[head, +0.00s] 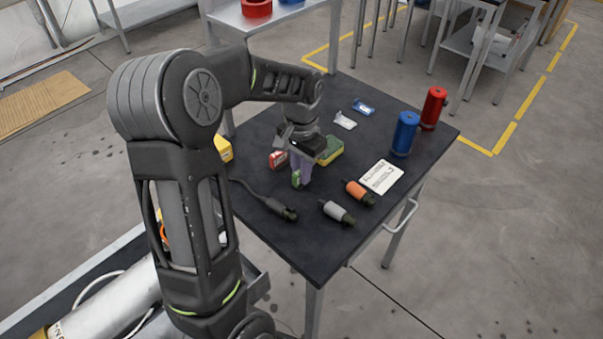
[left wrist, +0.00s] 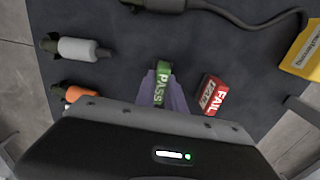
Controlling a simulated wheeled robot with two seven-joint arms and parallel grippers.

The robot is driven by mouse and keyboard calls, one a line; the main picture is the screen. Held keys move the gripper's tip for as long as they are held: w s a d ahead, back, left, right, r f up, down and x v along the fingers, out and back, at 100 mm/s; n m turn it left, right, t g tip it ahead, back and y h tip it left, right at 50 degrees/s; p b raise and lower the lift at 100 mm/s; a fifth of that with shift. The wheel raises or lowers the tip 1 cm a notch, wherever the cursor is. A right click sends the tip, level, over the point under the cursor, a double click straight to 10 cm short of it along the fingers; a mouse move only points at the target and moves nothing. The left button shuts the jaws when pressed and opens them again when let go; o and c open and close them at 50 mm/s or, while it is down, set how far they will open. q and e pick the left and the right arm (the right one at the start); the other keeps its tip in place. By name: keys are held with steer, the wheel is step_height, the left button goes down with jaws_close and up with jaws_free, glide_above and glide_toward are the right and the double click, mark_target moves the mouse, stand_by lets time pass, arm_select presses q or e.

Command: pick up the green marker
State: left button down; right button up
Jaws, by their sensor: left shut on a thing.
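The green marker (left wrist: 162,82) is a small block lettered PASS, held between the purple fingers of my left gripper (left wrist: 163,92) in the left wrist view. In the head view, a little of the green marker (head: 296,179) shows at the fingertips of my left gripper (head: 300,174), low over the dark table (head: 290,235). My left gripper is shut on it. I cannot tell whether the marker still touches the table. My right gripper is in neither view.
A red FAIL block (left wrist: 211,95) lies beside the gripper. A yellow-green sponge (head: 331,150), a cable (head: 262,198), grey (head: 335,211) and orange (head: 357,191) connectors and a white card (head: 382,177) lie around. Blue (head: 405,133) and red (head: 433,108) cylinders stand at the right.

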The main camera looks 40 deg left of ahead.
arm_select(q)
step_height(320, 180, up, 10)
steer(key=shift+f+b, duration=0.15)
steer(key=shift+b, duration=0.35)
stand_by(0.4)
